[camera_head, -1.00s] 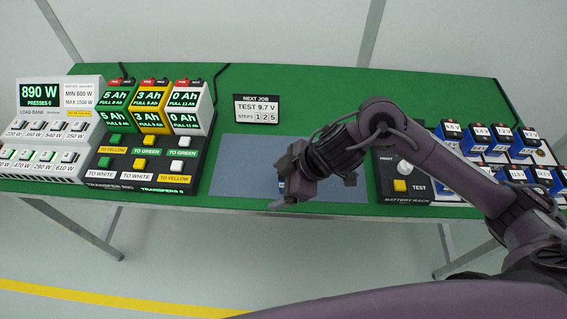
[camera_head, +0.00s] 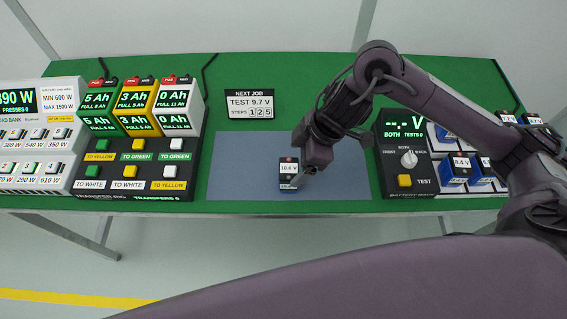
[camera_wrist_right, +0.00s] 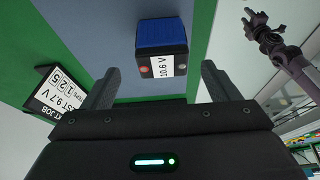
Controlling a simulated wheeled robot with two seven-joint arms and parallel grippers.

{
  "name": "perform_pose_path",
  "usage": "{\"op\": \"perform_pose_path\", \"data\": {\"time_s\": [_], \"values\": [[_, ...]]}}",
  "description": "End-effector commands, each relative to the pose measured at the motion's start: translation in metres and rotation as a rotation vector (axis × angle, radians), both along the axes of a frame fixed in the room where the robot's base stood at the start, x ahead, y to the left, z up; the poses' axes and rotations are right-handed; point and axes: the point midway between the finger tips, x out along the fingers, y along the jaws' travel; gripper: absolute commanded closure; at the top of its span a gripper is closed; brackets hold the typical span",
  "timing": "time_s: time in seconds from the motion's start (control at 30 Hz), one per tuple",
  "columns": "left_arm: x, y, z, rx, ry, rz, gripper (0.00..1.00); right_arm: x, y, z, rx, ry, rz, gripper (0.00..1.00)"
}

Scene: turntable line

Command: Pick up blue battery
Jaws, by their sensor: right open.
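A blue battery (camera_head: 288,173) with a white 10.6 V label stands on the grey-blue mat (camera_head: 240,170) in the head view. My right gripper (camera_head: 307,171) is just right of it, seemingly above mat level; its fingertips are small and partly hidden there. In the right wrist view the battery (camera_wrist_right: 160,36) lies ahead of the open, empty fingers (camera_wrist_right: 160,88), roughly centred between them, and no contact shows. My left gripper (camera_wrist_right: 256,20) seems to show at the upper right of the wrist view, away from the battery; its jaw state is unclear.
A battery rack (camera_head: 408,195) with more blue batteries (camera_head: 455,172) stands right, partly behind my right arm. A transfer rig (camera_head: 136,186) and load bank (camera_head: 38,184) stand left. A job sign (camera_head: 250,104) stands behind the mat. The mat's left part is clear.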

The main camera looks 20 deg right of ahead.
Motion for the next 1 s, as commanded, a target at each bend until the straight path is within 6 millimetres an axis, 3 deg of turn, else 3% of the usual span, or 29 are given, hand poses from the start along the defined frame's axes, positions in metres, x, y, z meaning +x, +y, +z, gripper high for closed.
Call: {"op": "perform_pose_path", "data": {"time_s": [0.17,0.5,0.7,1.0], "values": [[0.002,0.000,-0.003,0.000,-0.003,0.001,0.64,0.000,0.003,-0.008,0.001,0.002,0.001,0.18],[-0.016,0.002,-0.006,0.003,0.023,0.001,0.64,-0.003,0.016,-0.046,-0.001,0.004,0.001,0.18],[-0.017,0.002,-0.007,0.003,0.025,0.002,0.64,-0.001,0.026,-0.070,0.001,0.001,0.000,0.18],[-0.007,0.001,-0.006,0.001,0.009,0.002,0.64,-0.001,0.027,-0.074,0.000,-0.002,0.000,0.19]]}}
